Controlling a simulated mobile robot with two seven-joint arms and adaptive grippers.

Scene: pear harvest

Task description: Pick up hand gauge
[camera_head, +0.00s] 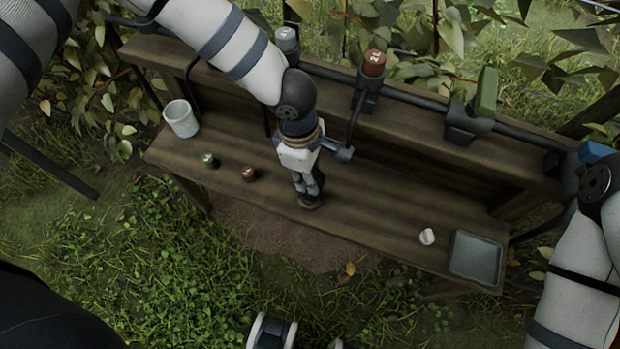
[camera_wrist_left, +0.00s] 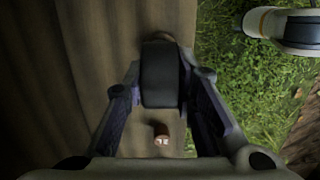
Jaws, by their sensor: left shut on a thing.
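My left gripper (camera_head: 308,188) points down over the front part of the wooden bench, with its fingers closed in. In the left wrist view the gripper (camera_wrist_left: 160,92) is shut on a dark, thick, rounded body, which I take to be the hand gauge (camera_wrist_left: 160,72). A brownish rim shows at its far end. In the head view only a small dark, brown-edged end of the gauge (camera_head: 311,203) shows below the fingertips. The fingers hide the rest. I cannot tell whether it touches the bench. My right gripper is not in view.
On the bench (camera_head: 350,225) stand a pale cup (camera_head: 181,119), small green (camera_head: 209,160) and red-brown (camera_head: 249,174) pieces, a small white object (camera_head: 427,237) and a grey tray (camera_head: 475,259). Behind, a rail carries grey (camera_head: 287,41), brown (camera_head: 374,63), green (camera_head: 486,92) and blue (camera_head: 594,152) items.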

